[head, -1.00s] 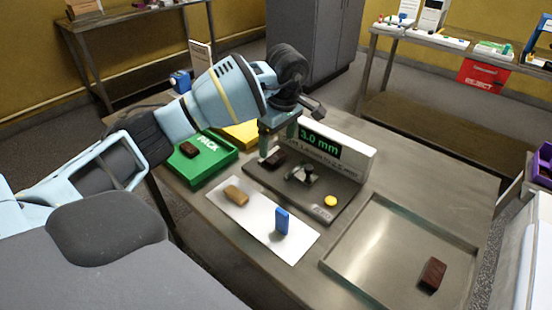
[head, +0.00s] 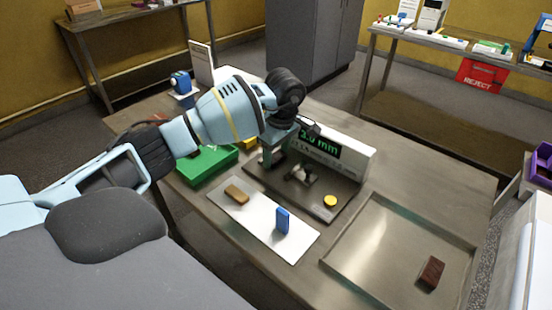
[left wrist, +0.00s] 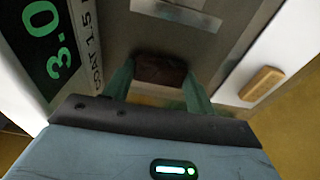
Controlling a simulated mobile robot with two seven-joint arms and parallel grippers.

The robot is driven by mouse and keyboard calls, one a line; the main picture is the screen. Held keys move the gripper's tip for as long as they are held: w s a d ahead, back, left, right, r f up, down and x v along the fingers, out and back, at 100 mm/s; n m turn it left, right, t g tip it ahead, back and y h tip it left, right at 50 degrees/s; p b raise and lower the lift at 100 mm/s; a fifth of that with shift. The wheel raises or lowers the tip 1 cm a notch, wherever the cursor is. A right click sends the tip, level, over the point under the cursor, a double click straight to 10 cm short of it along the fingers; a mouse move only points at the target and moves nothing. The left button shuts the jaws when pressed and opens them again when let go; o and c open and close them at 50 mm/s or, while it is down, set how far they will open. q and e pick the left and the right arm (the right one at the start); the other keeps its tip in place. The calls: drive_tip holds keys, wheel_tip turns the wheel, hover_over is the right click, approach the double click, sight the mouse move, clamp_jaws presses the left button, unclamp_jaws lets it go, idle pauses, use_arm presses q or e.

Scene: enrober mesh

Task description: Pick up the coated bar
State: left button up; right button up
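The dark brown coated bar (left wrist: 160,70) lies on the dark gauge base (head: 318,207), below the display. In the left wrist view it sits between the green fingertips of my left gripper (left wrist: 161,80). The fingers stand apart at its two ends, and I see no clear grip. In the head view my left gripper (head: 272,156) is low over the left end of the gauge and hides this bar. My right gripper is not in view. Another dark brown bar (head: 432,272) lies in the steel tray (head: 372,245) at the right.
The gauge display (head: 335,150) stands just behind the gripper. A white sheet (head: 252,222) in front holds a tan bar (head: 237,194) and an upright blue block (head: 282,221). A green tray (head: 205,164) is at the left.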

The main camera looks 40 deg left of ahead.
sight(274, 158)
use_arm(q)
drive_tip(key=shift+r, duration=0.1)
drive_tip(key=shift+r, duration=0.45)
drive_tip(key=shift+s+d+r, duration=0.1)
drive_tip(key=shift+s+r, duration=0.15)
drive_tip(key=shift+r, duration=0.4)
drive_tip(key=shift+s+r, duration=0.2)
drive_tip(key=shift+r, duration=0.4)
drive_tip(key=s+d, duration=0.1)
drive_tip(key=s, duration=0.3)
drive_tip(key=s+d+r, duration=0.1)
drive_tip(key=s+d, duration=0.1)
drive_tip(key=s, duration=0.3)
drive_tip(key=s+d, duration=0.2)
drive_tip(key=s, duration=0.3)
drive_tip(key=shift+s+r+b, duration=0.1)
drive_tip(key=shift+r+b, duration=0.1)
drive_tip(key=shift+b, duration=0.1)
drive_tip(key=shift+d, duration=0.15)
